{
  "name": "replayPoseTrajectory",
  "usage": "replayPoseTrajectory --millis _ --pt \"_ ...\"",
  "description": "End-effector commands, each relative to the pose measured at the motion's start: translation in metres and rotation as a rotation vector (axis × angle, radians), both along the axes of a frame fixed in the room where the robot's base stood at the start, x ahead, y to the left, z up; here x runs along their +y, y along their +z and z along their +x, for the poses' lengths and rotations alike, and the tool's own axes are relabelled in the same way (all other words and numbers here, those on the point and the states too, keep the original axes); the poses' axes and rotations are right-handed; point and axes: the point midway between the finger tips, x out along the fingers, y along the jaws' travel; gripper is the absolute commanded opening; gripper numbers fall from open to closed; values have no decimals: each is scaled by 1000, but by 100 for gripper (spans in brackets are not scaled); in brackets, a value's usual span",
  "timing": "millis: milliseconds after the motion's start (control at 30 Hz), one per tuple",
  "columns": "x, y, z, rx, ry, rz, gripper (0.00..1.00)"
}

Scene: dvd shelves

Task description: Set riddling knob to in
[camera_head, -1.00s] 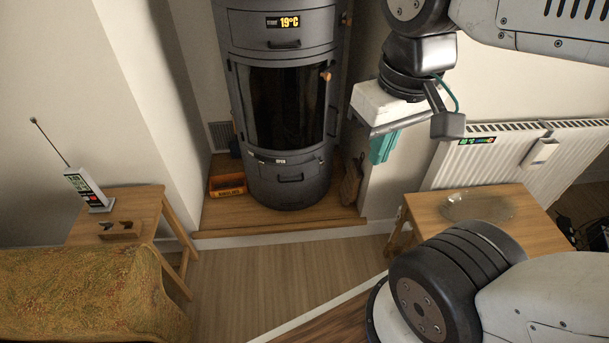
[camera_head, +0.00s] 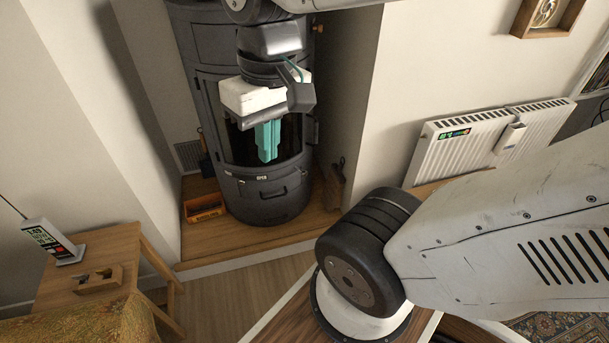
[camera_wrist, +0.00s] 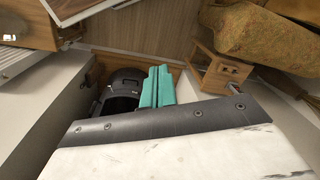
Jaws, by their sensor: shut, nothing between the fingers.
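The dark grey cylindrical stove (camera_head: 268,195) stands in the alcove on a wooden hearth. My gripper (camera_head: 267,158), with teal fingers, is shut and empty. In the head view it hangs in front of the stove's glass door and covers part of it. A small knob (camera_head: 319,28) shows at the stove's upper right edge, but I cannot tell whether it is the riddling knob. In the wrist view the gripper fingers (camera_wrist: 157,88) point past the stove (camera_wrist: 122,88), which is partly hidden.
An orange box (camera_head: 205,208) lies on the hearth (camera_head: 222,250) left of the stove. A wooden side table (camera_head: 88,262) with a remote-like device (camera_head: 52,240) is at left. A white radiator (camera_head: 470,138) is on the right wall. The floor before the hearth is clear.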

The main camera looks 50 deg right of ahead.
Motion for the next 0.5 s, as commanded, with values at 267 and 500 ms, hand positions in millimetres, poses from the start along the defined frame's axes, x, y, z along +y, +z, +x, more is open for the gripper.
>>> replayPoseTrajectory --millis 267,500 --pt "-3 -26 68 251 -290 332 0" --pt "-34 -62 138 389 -575 661 0"
